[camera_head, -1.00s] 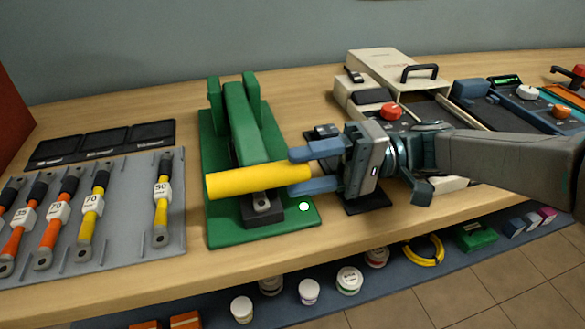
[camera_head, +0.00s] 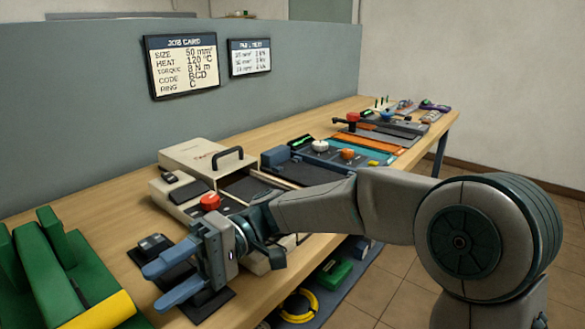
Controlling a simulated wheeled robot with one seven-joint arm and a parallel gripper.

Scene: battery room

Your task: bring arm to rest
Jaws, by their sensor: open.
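My gripper (camera_head: 164,282) is open, with its two blue fingers pointing left over the bench. Nothing shows between the fingers. My arm stretches from the right side of the picture, low over the front of the bench. The green press (camera_head: 73,265) with its yellow handle (camera_head: 102,312) is at the lower left, just left of the fingertips and apart from them. A small dark device (camera_head: 155,244) on the bench is partly behind the gripper.
A beige box (camera_head: 205,160) with a black handle and a red knob (camera_head: 210,202) stands close behind the gripper. Tool trays (camera_head: 322,160) lie farther along the bench. Two cards (camera_head: 183,65) hang on the grey partition. A shelf below holds a yellow coil (camera_head: 298,306). Floor is clear at right.

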